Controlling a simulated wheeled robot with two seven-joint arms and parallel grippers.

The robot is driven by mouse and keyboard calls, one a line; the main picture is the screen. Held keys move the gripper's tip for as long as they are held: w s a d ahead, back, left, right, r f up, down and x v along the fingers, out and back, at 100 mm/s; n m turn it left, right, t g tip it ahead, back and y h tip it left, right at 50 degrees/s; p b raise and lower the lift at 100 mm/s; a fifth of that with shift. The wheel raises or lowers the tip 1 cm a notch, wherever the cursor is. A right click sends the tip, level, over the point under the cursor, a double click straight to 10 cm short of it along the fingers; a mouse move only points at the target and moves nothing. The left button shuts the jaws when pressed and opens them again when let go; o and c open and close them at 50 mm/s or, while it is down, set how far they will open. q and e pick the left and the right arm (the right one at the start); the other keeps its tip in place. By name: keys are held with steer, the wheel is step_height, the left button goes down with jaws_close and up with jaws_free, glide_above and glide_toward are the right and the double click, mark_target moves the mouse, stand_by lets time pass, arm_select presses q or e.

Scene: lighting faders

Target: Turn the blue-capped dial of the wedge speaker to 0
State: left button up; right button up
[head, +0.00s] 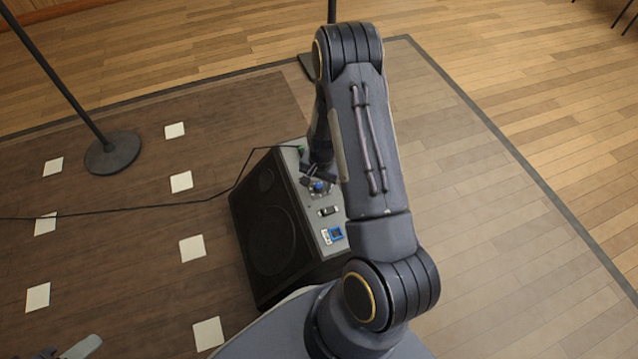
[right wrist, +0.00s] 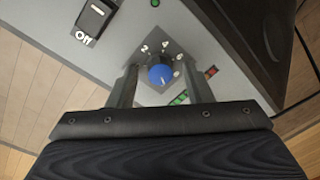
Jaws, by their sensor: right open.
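The wedge speaker (head: 268,240) stands on the dark floor, its grey control panel facing up and right. Its blue-capped dial (head: 319,186) sits in the upper half of the panel. In the right wrist view the blue cap (right wrist: 160,74) has printed numbers around it, 2, 4 and 6 among them; I cannot read where it points. My right gripper (head: 314,176) is open at the dial. Its two fingers stand on either side of the cap, with gaps visible. A grey piece at the bottom left edge looks like part of my left gripper (head: 84,347); its jaws are not clear.
A black switch (head: 328,211) labelled Off and a blue control (head: 335,234) lie below the dial on the panel. A black cable (head: 240,182) runs left from the panel's top. A stand base (head: 113,153) and white floor squares (head: 181,182) lie left.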

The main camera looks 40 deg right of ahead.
steer(key=c, duration=1)
steer(key=shift+n, duration=0.3)
